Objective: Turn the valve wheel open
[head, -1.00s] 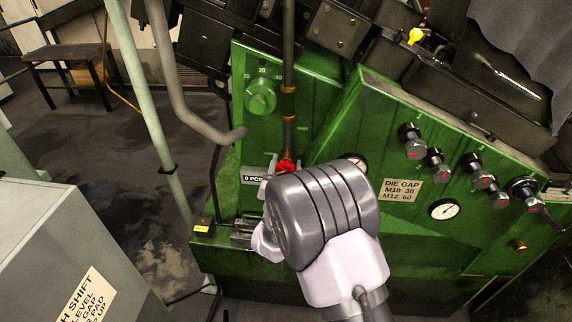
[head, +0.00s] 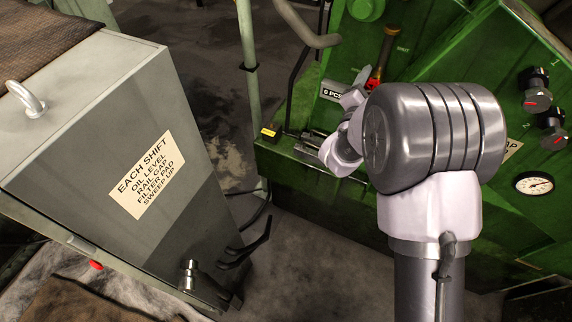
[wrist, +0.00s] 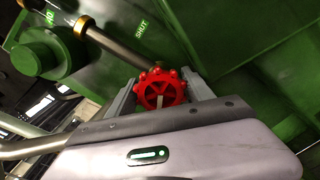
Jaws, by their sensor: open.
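The red valve wheel (wrist: 160,88) has a scalloped rim and sits at the end of a pipe on the green machine. In the wrist view my gripper (wrist: 162,94) is open, with one grey finger on each side of the wheel. I cannot tell whether the fingers touch the rim. In the head view only a small part of the wheel (head: 372,84) shows, beside my gripper (head: 361,80); my wrist hides much of that area. The word SHUT is on the green panel near the pipe in the wrist view.
A grey cabinet (head: 75,130) with a shift notice stands at left. The green machine (head: 440,60) carries black knobs (head: 537,90) and a gauge (head: 534,183) at right. A green post (head: 247,80) and a bent grey pipe (head: 305,28) stand near my arm.

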